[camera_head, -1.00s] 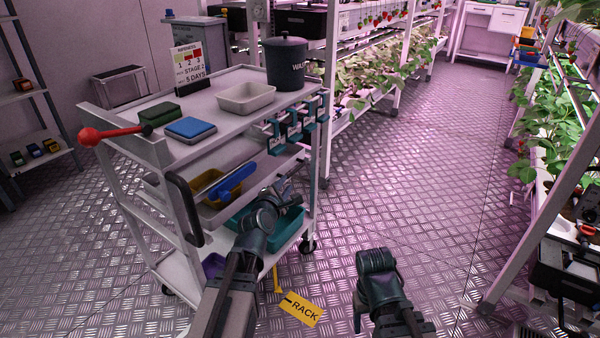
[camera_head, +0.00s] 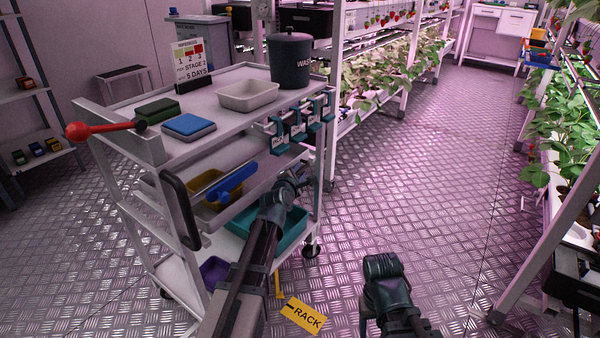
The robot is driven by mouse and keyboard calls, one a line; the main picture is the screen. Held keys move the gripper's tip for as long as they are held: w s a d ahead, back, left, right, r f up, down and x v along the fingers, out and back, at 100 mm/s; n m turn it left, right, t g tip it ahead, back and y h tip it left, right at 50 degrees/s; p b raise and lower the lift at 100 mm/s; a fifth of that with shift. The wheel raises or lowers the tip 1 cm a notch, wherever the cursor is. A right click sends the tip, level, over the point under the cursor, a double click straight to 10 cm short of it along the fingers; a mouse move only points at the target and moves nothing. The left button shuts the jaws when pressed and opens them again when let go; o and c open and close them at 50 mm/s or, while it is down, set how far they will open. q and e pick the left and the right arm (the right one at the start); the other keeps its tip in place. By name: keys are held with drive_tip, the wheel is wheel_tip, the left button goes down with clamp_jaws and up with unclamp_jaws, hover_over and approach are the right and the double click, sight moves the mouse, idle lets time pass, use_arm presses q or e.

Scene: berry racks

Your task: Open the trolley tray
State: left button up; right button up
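The white trolley (camera_head: 235,100) stands at the left. The tray looks partly out, but how far is hard to tell. My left gripper (camera_head: 298,175) is at the right end of the tray, to the right of the blue handle; its fingertips are small and dark, and contact cannot be told. My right arm's end (camera_head: 382,268) is low over the floor, right of the trolley; its fingers are not clear.
A teal bin (camera_head: 262,236) sits on the lower shelf behind my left arm. The trolley top holds a white bin (camera_head: 248,95), a dark waste bucket (camera_head: 290,62) and a red-knobbed lever (camera_head: 80,131). The aisle floor (camera_head: 430,190) is free.

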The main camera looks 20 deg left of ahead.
use_arm(q)
drive_tip(key=shift+c, duration=0.3)
clamp_jaws()
idle(1.1)
